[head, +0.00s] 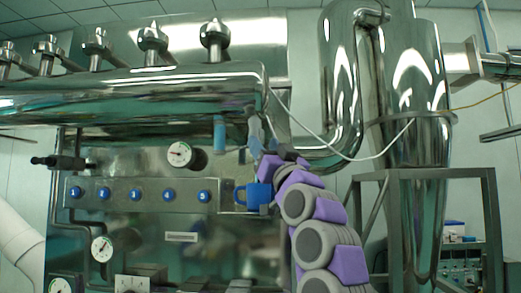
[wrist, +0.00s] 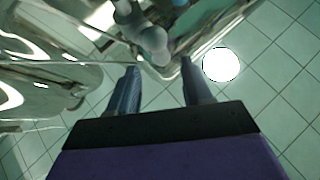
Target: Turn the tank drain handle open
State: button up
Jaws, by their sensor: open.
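My gripper (head: 257,122) is raised under the right end of the horizontal steel tank (head: 130,88) in the head view. In the wrist view a grey knobbed fitting (wrist: 148,38) lies beyond the fingertips, towards the left finger. I cannot tell whether it is the drain handle.
A blue mug-like object (head: 258,196) is beside my arm. A white cable (head: 330,146) runs to the right. A steel frame (head: 425,174) and tall vessel (head: 413,80) stand right.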

jog(key=b+v, duration=0.6)
jog(key=v, duration=0.3)
jog(key=shift+w+a, duration=0.1)
dwell(0.6)
